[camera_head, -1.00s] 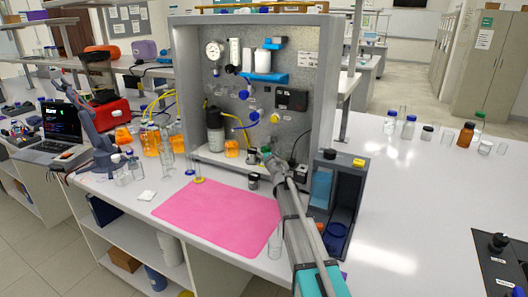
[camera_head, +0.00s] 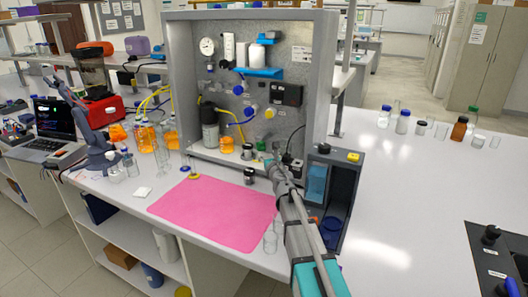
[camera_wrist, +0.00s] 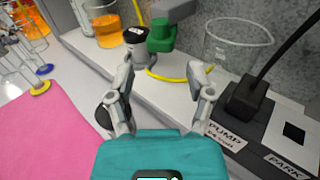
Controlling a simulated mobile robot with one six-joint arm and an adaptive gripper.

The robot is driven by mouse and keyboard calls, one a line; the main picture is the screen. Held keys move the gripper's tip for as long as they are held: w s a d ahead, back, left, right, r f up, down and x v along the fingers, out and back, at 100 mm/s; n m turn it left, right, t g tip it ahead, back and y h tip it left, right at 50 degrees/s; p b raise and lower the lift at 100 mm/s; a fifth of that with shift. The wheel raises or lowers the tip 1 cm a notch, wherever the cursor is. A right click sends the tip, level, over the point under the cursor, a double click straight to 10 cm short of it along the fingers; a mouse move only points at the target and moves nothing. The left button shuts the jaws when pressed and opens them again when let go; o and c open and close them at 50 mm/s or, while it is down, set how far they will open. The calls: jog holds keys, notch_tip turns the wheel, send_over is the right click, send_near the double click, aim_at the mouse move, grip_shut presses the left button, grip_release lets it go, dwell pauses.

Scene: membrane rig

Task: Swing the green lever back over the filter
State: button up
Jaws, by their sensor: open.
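The green lever (camera_wrist: 161,36) is a green block on a grey arm, near the top middle of the wrist view. It is small and partly hidden in the head view (camera_head: 261,146). A short grey cylinder with a black top (camera_wrist: 138,45) stands just left of the lever; I cannot tell whether it is the filter. My gripper (camera_wrist: 163,75) is open and empty, its two fingers pointing toward the lever with a gap before it. In the head view my gripper (camera_head: 273,166) is low at the front of the rig panel.
A power adapter block (camera_wrist: 246,102) with a black cable and a clear beaker (camera_wrist: 238,42) stand right of my gripper. A dark open box (camera_head: 337,200) stands beside my arm. The pink mat (camera_head: 215,212) lies clear to the left. Orange-filled glassware (camera_wrist: 104,25) sits further left.

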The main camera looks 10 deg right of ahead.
aim_at(262, 146)
jog(key=shift+s+d, duration=0.15)
jog(key=shift+s, duration=1.5)
jog(key=shift+s, duration=1.05)
jog(key=shift+w, duration=0.1)
jog(key=w, duration=0.9)
jog(key=w+a, duration=0.1)
jog(key=w, duration=0.3)
jog(key=shift+w, duration=0.3)
jog(key=c, duration=0.8)
